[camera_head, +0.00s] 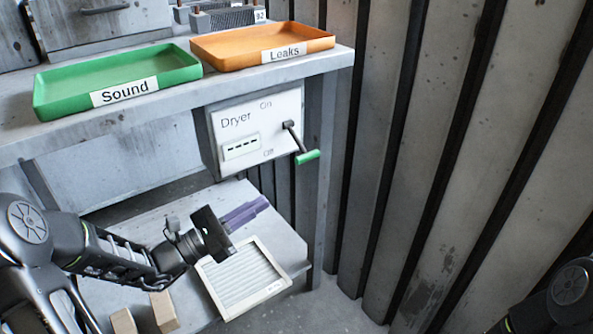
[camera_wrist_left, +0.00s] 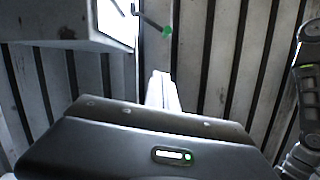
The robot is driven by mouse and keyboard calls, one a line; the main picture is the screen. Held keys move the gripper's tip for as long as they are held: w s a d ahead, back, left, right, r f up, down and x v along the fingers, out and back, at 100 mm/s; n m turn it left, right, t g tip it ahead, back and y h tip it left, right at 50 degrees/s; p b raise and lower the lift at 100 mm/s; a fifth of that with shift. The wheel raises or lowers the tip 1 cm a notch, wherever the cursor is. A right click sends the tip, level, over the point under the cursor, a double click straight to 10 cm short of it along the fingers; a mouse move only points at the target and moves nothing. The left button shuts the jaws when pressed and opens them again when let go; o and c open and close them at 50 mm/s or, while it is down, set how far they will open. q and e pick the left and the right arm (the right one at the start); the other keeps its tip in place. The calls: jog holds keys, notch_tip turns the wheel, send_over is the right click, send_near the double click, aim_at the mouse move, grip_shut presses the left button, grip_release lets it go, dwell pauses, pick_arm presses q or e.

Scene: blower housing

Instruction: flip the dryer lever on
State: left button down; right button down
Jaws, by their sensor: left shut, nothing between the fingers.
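The dryer panel (camera_head: 228,140) is a white box under the tabletop, marked On at the top and Off at the bottom. Its dark lever (camera_head: 295,137) slants down and right from its pivot to a green handle (camera_head: 307,157), on the Off side. The lever's green tip (camera_wrist_left: 167,31) also shows in the left wrist view, above and slightly right of my fingers. My left gripper (camera_head: 264,202) is shut and empty, below and left of the handle and apart from it. Its closed fingers (camera_wrist_left: 160,88) point forward in the wrist view. My right gripper is out of view.
A green Sound tray (camera_head: 60,100) and an orange Leaks tray (camera_head: 215,52) stand on the tabletop above. A framed filter (camera_head: 282,284) and small tan blocks (camera_head: 163,312) lie on the lower shelf. A corrugated wall (camera_head: 400,150) rises on the right.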

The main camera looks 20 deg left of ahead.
aim_at(298, 141)
pick_arm(q)
jog(key=w+d+r+b, duration=0.1)
jog(key=w+d+r, duration=0.5)
jog(key=d, duration=0.1)
jog(key=shift+w+b, duration=0.25)
jog(key=shift+b, duration=0.1)
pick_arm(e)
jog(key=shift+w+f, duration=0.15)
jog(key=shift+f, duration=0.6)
pick_arm(q)
jog(key=shift+d+r, duration=0.1)
jog(key=shift+r, duration=0.05)
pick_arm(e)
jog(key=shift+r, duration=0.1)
